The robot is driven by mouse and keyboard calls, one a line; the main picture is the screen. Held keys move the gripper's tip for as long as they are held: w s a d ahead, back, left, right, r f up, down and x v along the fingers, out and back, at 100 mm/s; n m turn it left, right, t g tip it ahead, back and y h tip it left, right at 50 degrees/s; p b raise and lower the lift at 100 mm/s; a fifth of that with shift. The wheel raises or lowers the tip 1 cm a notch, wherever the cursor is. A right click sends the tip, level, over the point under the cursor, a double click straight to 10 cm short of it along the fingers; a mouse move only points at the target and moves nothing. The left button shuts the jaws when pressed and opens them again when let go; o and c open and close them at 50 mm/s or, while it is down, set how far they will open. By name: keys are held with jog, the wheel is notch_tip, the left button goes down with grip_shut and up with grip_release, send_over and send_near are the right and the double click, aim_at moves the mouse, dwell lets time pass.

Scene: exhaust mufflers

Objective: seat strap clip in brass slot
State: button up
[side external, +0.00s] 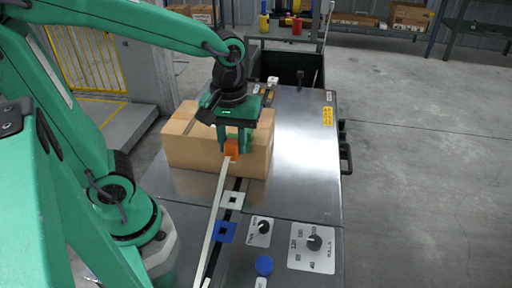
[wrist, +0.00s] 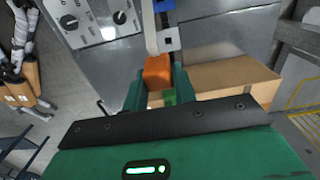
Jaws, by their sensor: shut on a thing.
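My gripper (side external: 236,146) is shut on an orange strap clip (side external: 231,148), held above the metal bench top in front of the cardboard box. The clip also shows in the wrist view (wrist: 157,71) between the green fingers. A pale strap (side external: 215,215) runs from the clip toward the near end of the bench. A white square plate (side external: 240,199) with a dark opening lies below and nearer than the clip. A blue square plate (side external: 217,237) with a dark opening lies nearer still. I cannot make out a brass-coloured slot in either view.
A cardboard box (side external: 190,145) stands close behind and beside my gripper. Dial panels (side external: 314,243) and a blue cap (side external: 264,266) sit at the near right of the bench (side external: 300,150). The bench's right side is mostly bare.

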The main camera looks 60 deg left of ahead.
jog(key=w+a, duration=2.2)
jog(key=a, duration=0.2)
jog(key=w+a+f, duration=0.1)
jog(key=a+f, duration=0.1)
jog(key=f, duration=0.4)
jog(key=w+a+f, duration=0.2)
jog(key=f, duration=0.4)
jog(key=shift+w, duration=0.25)
dwell(0.7)
jog(key=shift+f, duration=0.2)
dwell(0.4)
jog(key=shift+f, duration=2.2)
dwell(0.6)
